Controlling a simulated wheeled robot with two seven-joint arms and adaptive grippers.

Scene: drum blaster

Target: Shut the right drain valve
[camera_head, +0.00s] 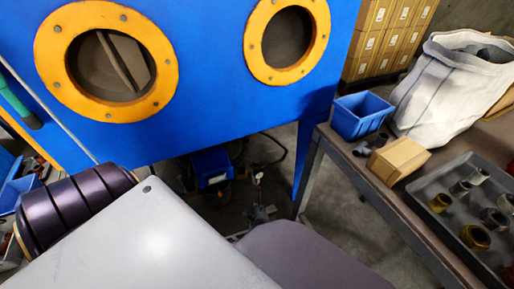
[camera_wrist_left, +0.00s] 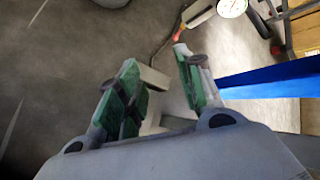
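In the left wrist view my left gripper (camera_wrist_left: 156,60) is open, its two green-padded fingers apart. A pale grey part shows between and behind the fingers; I cannot tell what it is. Just beyond the fingertips is a thin rod with an orange-red end (camera_wrist_left: 177,37), beside a pale cylindrical body and a round white gauge (camera_wrist_left: 232,7). I cannot tell whether this is a drain valve. In the head view small fittings (camera_head: 258,178) show dimly under the blue cabinet (camera_head: 205,75); no valve handle is clear. My right gripper is in neither view.
A blue cabinet leg (camera_wrist_left: 270,80) runs close to the right finger in the wrist view.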

